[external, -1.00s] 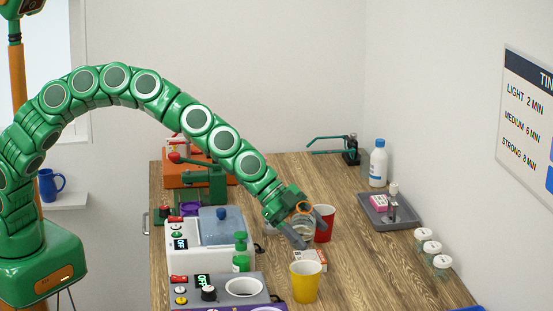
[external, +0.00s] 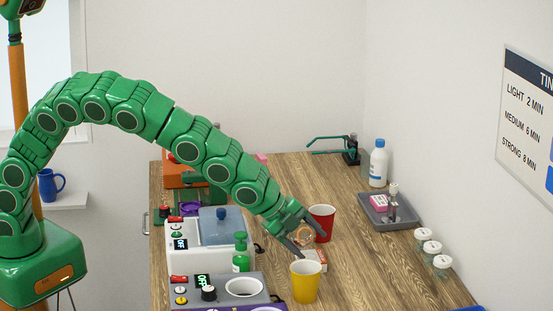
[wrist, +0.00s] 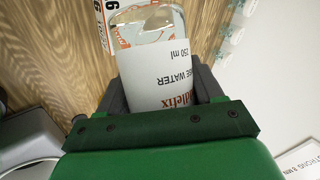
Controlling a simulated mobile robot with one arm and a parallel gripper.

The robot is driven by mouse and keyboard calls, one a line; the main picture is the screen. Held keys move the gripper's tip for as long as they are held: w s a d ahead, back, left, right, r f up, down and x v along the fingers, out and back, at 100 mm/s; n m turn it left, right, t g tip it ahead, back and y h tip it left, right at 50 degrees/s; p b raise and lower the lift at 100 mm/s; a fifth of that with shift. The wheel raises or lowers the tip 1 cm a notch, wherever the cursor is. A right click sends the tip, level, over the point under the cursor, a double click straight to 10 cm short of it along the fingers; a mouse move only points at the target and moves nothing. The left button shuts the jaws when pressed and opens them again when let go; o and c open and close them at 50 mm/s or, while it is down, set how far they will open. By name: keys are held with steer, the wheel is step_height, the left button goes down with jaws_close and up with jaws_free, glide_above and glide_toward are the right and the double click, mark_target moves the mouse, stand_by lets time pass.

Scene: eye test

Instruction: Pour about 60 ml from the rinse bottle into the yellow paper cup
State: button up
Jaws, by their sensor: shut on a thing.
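My gripper (external: 302,234) is shut on the rinse bottle (wrist: 165,75), a clear bottle with a white label reading "RINSE WATER" and "250 ml". In the external view my fingers hide much of the bottle; its orange ring shows between them. The bottle is held just behind the yellow paper cup (external: 305,284), which stands upright on the table at the front. The bottle's exact tilt is hard to tell. No stream of liquid is visible, and the inside of the cup is mostly hidden.
A red cup (external: 322,222) stands close behind my gripper. A small white and orange box (external: 316,256) lies by the yellow cup. A grey tray (external: 376,222) is at right; the table between is clear.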

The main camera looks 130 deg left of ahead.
steer(key=shift+s+a+m+g+y, duration=0.2)
steer(key=shift+a+m+g+y, duration=0.25)
steer(key=shift+y, duration=0.35)
steer(key=shift+w+d+f+m+g+y, duration=0.1)
steer(key=shift+w+d+m+g+y, duration=0.2)
steer(key=shift+d+g+y, duration=0.2)
steer(key=shift+s+r+g+y, duration=0.15)
steer(key=shift+r+g+y, duration=0.1)
steer(key=shift+r+y, duration=0.2)
steer(key=shift+s+a+r+m, duration=0.1)
steer(key=shift+a+r+m, duration=0.1)
steer(key=shift+a+m, duration=0.05)
steer(key=shift+r+m+g+y, duration=0.3)
steer(key=shift+r+g+y, duration=0.1)
steer(key=shift+r+y, duration=0.3)
stand_by(1.1)
